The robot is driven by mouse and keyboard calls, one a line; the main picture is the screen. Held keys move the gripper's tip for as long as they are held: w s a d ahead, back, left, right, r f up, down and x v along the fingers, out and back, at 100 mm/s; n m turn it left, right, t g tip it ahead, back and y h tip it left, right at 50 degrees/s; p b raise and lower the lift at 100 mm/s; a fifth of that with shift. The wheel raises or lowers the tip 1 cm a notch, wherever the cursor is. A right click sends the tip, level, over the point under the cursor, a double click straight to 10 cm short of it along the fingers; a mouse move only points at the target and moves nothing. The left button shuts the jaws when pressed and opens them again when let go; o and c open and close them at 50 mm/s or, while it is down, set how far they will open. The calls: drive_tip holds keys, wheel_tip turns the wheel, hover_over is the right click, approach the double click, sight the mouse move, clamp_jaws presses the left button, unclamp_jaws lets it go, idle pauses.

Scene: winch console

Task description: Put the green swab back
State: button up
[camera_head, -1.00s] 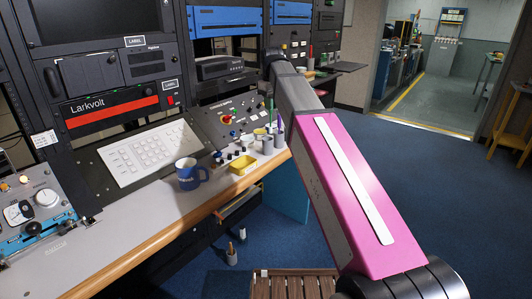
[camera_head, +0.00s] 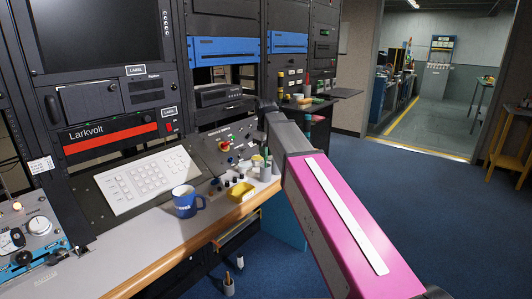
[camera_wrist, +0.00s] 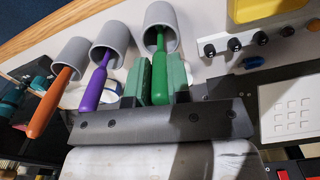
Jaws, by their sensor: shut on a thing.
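In the wrist view my gripper (camera_wrist: 160,88) is shut on the green swab (camera_wrist: 159,72), with its green pads on either side of the handle. The swab's far end lies within the mouth of the right-hand grey cup (camera_wrist: 172,17). Whether it touches the cup's bottom cannot be seen. A purple swab (camera_wrist: 93,88) stands in the middle grey cup (camera_wrist: 110,38), and an orange swab (camera_wrist: 46,105) in the left one (camera_wrist: 72,55). In the head view the cups (camera_head: 265,172) show beside my arm, which hides my gripper.
A row of black knobs (camera_wrist: 235,45) and a white keypad (camera_wrist: 290,113) lie right of the gripper in the wrist view.

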drive_tip(key=shift+f, duration=0.15)
drive_tip(key=o, duration=0.8)
